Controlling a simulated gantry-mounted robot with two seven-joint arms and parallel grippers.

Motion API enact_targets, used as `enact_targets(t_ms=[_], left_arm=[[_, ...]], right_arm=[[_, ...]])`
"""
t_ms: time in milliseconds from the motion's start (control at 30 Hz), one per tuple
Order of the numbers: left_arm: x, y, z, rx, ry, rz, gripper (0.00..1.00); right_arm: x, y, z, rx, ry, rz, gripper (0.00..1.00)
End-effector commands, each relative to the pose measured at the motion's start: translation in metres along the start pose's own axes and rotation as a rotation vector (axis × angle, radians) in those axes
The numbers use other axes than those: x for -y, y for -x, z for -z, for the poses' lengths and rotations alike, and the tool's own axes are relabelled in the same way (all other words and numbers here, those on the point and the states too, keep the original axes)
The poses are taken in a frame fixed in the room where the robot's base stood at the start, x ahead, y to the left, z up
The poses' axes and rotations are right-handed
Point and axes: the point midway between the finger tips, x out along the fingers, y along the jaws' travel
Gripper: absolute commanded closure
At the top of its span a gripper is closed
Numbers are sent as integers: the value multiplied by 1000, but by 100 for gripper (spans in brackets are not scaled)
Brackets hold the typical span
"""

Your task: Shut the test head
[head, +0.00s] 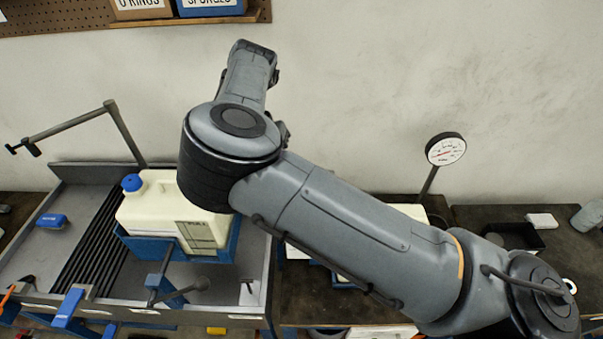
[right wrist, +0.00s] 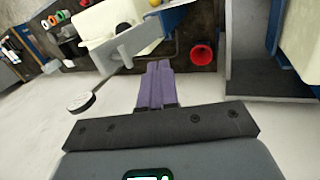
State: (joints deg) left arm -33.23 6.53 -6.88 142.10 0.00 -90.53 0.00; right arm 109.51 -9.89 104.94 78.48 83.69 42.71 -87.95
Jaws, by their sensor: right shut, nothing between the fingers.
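No part in view is clearly marked as the test head. A grey boom (head: 70,127) with a small black nozzle-like end stands over the grey test bench (head: 52,190) at the left. Blue lever handles (head: 68,307) sit at the bench's front edge; I cannot tell whether they are open or shut. A cream tank (head: 160,206) with a blue cap rests in a blue cradle on the bench. My right arm crosses the head view, and its gripper is hidden there. In the right wrist view my right gripper (right wrist: 155,85) has its purple fingers together, empty. My left gripper is not in view.
A round dial gauge (head: 446,149) stands on the dark worktop at the right, near a black tray (head: 515,236). A shelf with labelled boxes hangs at the upper left. The right wrist view shows a red cup (right wrist: 202,54) and a grey bracket (right wrist: 130,45) near the fingers.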

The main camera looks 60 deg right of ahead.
Motion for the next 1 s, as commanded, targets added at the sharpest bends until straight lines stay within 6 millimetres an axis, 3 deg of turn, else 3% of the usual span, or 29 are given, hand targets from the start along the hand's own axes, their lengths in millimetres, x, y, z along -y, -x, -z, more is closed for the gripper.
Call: enact_targets(t_ms=[167,500,1000], left_arm=[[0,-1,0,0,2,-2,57],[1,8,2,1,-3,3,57],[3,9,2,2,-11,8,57]], right_arm=[[-1,-34,0,-1,-1,-4,100],[-34,-43,0,0,-3,0,100],[-38,-45,0,-1,-1,2,100]])
